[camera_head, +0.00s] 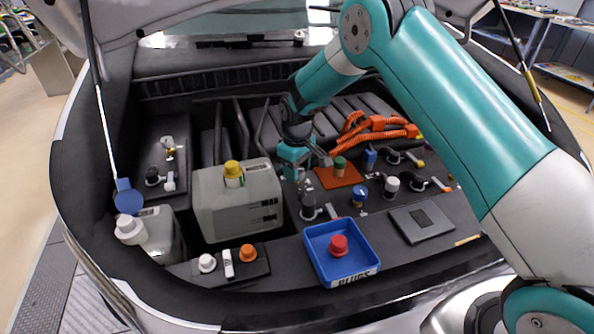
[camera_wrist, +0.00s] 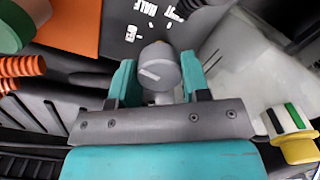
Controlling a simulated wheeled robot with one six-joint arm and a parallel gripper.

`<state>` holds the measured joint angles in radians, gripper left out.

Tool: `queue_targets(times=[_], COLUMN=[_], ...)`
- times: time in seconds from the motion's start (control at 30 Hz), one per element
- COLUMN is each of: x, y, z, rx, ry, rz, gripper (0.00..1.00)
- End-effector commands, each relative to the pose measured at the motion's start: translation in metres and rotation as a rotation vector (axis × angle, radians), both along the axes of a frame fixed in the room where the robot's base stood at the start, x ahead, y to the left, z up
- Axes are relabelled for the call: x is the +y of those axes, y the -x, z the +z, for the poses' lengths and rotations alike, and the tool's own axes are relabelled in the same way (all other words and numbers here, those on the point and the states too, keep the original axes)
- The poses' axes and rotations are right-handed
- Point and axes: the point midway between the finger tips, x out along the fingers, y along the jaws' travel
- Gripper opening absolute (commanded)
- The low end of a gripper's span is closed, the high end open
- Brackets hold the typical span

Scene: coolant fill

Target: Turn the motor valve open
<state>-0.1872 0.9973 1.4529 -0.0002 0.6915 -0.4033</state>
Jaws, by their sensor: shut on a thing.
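The motor valve shows as a round grey knob (camera_wrist: 158,66) with a white pointer line, in the middle of the wrist view. The line lies slanted, from upper left to lower right in that picture. White lettering, including "HALF" (camera_wrist: 145,8), is printed beyond the knob, partly cut off or hard to read. My gripper (camera_wrist: 157,76) has its teal fingers on both sides of the knob and is shut on it. In the head view my gripper (camera_head: 293,160) is low in the engine bay, right of the grey tank, and largely hides the knob.
The grey tank (camera_head: 215,212) with a yellow cap (camera_head: 233,170) stands close left of my gripper. An orange mat (camera_head: 328,178) with a green-topped part and orange cables (camera_head: 378,135) are on the right. A blue "PLUGS" tray (camera_head: 318,245) holding a red plug is in front.

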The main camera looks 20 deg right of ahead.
Motion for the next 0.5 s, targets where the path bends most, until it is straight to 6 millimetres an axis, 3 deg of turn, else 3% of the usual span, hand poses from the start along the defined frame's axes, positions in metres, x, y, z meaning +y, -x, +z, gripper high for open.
queue_targets(times=[0.5], x=[-0.0005], y=[-0.0001], z=[0.0008], rx=[0.0], ry=[0.0], rz=[0.201], gripper=[0.2])
